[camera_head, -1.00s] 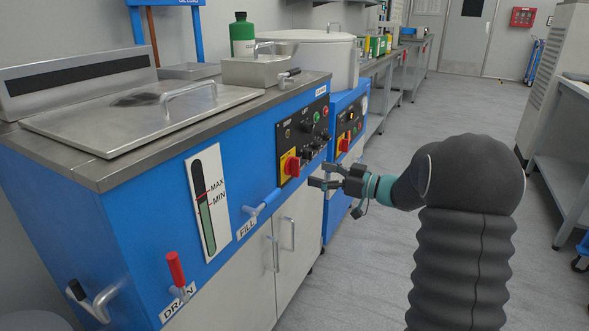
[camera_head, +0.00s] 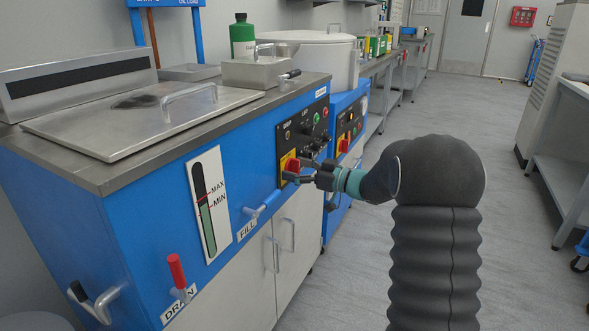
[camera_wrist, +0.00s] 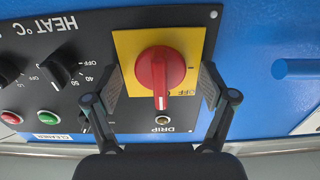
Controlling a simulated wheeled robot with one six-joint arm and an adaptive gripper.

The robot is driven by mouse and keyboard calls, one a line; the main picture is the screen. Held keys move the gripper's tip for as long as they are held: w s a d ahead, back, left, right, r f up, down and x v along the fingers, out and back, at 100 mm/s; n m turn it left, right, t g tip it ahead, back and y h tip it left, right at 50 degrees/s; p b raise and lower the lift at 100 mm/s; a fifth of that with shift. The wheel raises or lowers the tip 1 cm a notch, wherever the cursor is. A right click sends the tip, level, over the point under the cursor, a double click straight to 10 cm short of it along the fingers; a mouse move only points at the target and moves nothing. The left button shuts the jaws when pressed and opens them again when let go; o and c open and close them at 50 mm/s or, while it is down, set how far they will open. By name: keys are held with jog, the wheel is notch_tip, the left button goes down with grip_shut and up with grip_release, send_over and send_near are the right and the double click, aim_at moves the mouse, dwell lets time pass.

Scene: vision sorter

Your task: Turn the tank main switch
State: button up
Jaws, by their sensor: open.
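The tank main switch is a red rotary knob (camera_wrist: 158,75) on a yellow plate (camera_wrist: 195,45), set in the tank's black control panel. In the wrist view its pointer is at the OFF mark. In the head view the red knob (camera_head: 292,164) shows just beyond my gripper. My gripper (camera_wrist: 160,92) is open, with one finger on each side of the knob. No contact with the knob is clear. In the head view my gripper (camera_head: 288,168) is at the panel's lower left part, and its fingers partly cover the yellow plate.
The panel's heat knob (camera_wrist: 62,72) and green and red buttons (camera_wrist: 44,118) are beside the switch. The blue fill handle (camera_head: 262,204) juts out below it. The red drain handle (camera_head: 176,270) is farther left.

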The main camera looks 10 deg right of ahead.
jog(key=c, duration=1.1)
